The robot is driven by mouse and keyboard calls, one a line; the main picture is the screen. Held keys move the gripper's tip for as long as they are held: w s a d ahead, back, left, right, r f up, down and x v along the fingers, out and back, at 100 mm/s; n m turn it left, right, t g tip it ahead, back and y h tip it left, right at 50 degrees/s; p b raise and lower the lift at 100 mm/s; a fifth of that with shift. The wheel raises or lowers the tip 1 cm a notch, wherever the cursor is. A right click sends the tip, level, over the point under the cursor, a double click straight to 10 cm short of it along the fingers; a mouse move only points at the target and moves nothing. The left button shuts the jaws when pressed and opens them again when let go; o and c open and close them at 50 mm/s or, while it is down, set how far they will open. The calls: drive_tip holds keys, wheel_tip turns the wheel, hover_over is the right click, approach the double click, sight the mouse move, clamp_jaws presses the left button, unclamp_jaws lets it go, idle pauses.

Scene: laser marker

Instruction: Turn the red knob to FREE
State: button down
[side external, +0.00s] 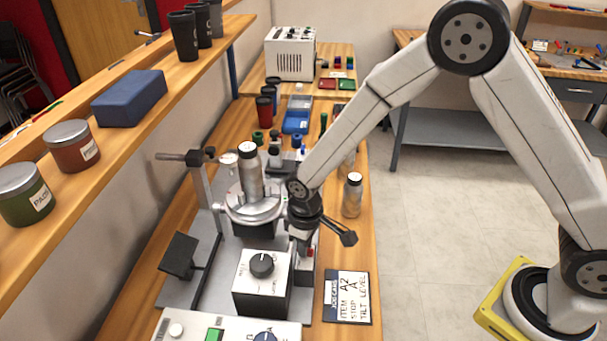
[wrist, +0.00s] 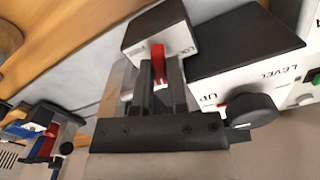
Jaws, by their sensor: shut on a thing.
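The red knob (wrist: 158,54) shows in the wrist view on the white face of a small black-topped box (wrist: 155,27). Lettering that appears to begin "LOC" is printed beside it; no FREE mark is readable. My gripper (wrist: 161,72) is shut on the red knob, with a dark finger on each side of it. In the side external view my gripper (side external: 304,243) reaches down at the right of the metal stage, and only a small bit of red shows by the fingers. The knob's pointing direction is hard to tell there.
A white box with a dark knob (side external: 262,264) stands close to my gripper; its LEVEL and UP labels show in the wrist view. A metal bottle (side external: 250,172) stands on the round stage. A sign (side external: 347,298) lies at the right, and another bottle (side external: 352,196) stands behind it.

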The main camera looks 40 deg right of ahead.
drive_tip(key=m, duration=1.3)
drive_tip(key=shift+m, duration=0.4)
drive_tip(key=c, duration=0.6)
unclamp_jaws()
drive_tip(key=shift+c, duration=0.2)
drive_tip(key=shift+n, duration=0.4)
